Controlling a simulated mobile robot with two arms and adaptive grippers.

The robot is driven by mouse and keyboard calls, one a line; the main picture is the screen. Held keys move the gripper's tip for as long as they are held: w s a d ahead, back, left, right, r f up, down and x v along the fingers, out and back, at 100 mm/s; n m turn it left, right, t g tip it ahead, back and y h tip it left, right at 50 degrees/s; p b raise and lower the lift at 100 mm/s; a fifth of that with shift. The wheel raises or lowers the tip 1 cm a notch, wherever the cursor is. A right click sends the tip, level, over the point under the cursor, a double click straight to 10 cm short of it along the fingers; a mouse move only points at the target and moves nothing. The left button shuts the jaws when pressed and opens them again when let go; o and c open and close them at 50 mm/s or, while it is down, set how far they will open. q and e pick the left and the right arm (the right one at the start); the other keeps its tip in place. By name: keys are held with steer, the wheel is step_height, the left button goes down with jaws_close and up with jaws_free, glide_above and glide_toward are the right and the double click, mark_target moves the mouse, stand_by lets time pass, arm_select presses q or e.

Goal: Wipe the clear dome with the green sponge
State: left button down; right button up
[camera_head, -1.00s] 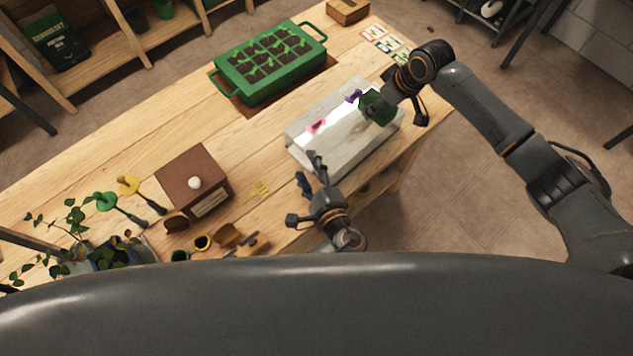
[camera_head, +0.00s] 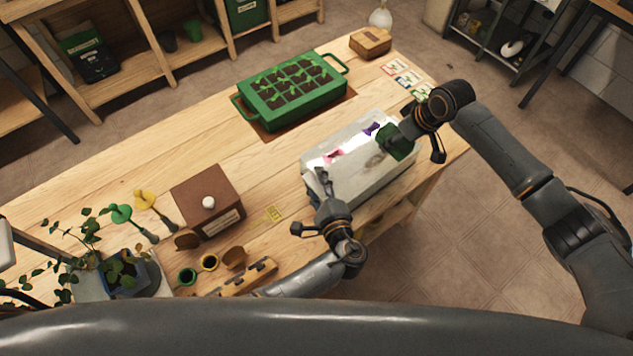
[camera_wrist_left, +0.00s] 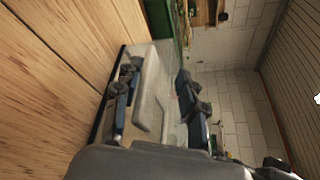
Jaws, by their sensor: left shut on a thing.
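The clear dome (camera_head: 345,182) is a box-shaped, see-through cover near the table's front right edge. A brownish smudge (camera_head: 375,161) shows on it, and pink and purple shapes show through or on its top. My left gripper (camera_head: 322,182) is shut on the dome's near left end; the left wrist view shows its fingers on either side of the dome's pale wall (camera_wrist_left: 150,100). The green sponge (camera_head: 397,147) is at the dome's far right end, held by my right gripper (camera_head: 412,142), which partly hides it. Whether the sponge touches the dome is hard to tell.
A green seedling tray (camera_head: 275,125) stands behind the dome. A brown box with a white knob (camera_head: 208,202) is to the left, with small pots (camera_head: 209,262) in front of it. Seed cards (camera_head: 408,78) and a wooden box (camera_head: 370,42) lie at the back right.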

mark_target(379, 158)
steer(key=shift+f, duration=1.35)
stand_by(0.3)
steer(key=shift+s+a+r, duration=0.1)
steer(key=shift+s+a, duration=1.15)
steer(key=shift+a, duration=0.2)
steer(key=shift+s+a+f, duration=0.2)
steer(key=shift+s+a, duration=2.4)
steer(key=shift+a, duration=0.25)
steer(key=shift+w+d+r, duration=0.2)
steer(key=shift+w+d, duration=1.5)
steer(key=shift+d, duration=0.15)
steer(key=shift+w+d+f, duration=0.15)
steer(key=shift+w+d, duration=0.9)
steer(key=shift+d, duration=0.2)
steer(key=shift+w+d+f, duration=0.15)
steer(key=shift+w+d, duration=0.85)
steer(key=shift+d, duration=0.2)
steer(key=shift+s+a, duration=1.35)
steer(key=shift+a, duration=0.05)
steer(key=shift+s+a+r, duration=0.15)
steer(key=shift+s+a, duration=1.05)
steer(key=shift+a, duration=0.25)
steer(key=shift+s+a+r, duration=0.15)
steer(key=shift+s+a, duration=1)
steer(key=shift+a, duration=0.3)
steer(key=shift+f, duration=0.1)
steer(key=shift+w, duration=0.1)
